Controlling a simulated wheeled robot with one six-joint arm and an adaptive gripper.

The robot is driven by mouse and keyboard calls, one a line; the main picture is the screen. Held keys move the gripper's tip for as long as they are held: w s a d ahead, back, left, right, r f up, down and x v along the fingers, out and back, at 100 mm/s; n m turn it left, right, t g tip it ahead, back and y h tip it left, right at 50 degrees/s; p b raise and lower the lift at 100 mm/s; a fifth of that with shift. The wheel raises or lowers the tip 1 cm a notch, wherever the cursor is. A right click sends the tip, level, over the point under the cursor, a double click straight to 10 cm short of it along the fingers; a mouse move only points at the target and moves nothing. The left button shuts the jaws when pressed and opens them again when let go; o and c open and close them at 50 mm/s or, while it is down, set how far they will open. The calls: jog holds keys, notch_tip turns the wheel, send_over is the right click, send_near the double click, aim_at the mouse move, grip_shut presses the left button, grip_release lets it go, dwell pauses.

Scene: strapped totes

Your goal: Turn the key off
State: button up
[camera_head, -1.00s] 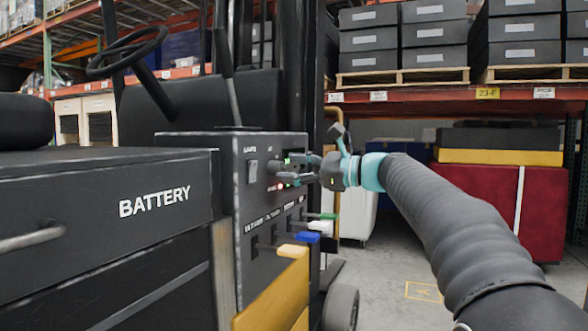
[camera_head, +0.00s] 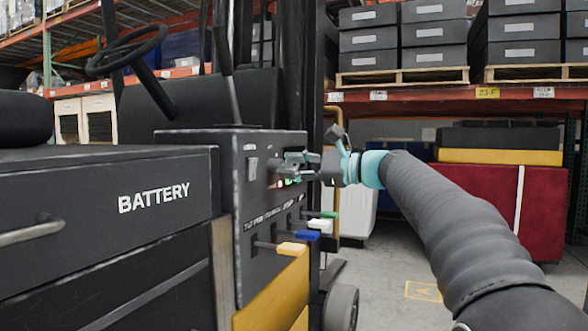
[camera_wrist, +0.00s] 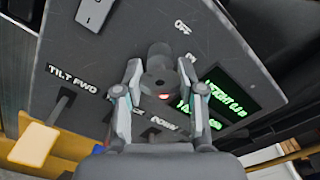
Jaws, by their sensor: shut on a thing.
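The key (camera_wrist: 158,58) is a dark round-headed piece on the forklift's control panel (camera_head: 262,205). My gripper (camera_head: 282,168) is at the upper part of this panel. In the wrist view, its two fingers stand on either side of the key and are closed on it. "OFF" lettering shows above and right of the key. A red light (camera_wrist: 164,96) glows just below the key. A green lit display (camera_wrist: 222,98) is to the right. In the head view, my fingers hide most of the key.
A rocker switch (camera_head: 252,168) is left of my gripper on the panel. Below are levers with green, white, blue and yellow ends (camera_head: 291,248). The battery box (camera_head: 150,200) stands left. Open floor (camera_head: 400,265) lies to the right, before shelving.

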jog(key=n+b, duration=0.2)
jog(key=n, duration=0.3)
jog(key=shift+f+n, duration=0.15)
jog(key=shift+n, duration=0.15)
jog(key=shift+n+b, duration=0.75)
jog(key=shift+n, duration=1.35)
jog(key=o, duration=1.2)
jog(key=shift+c, duration=0.2)
jog(key=v, duration=1.2)
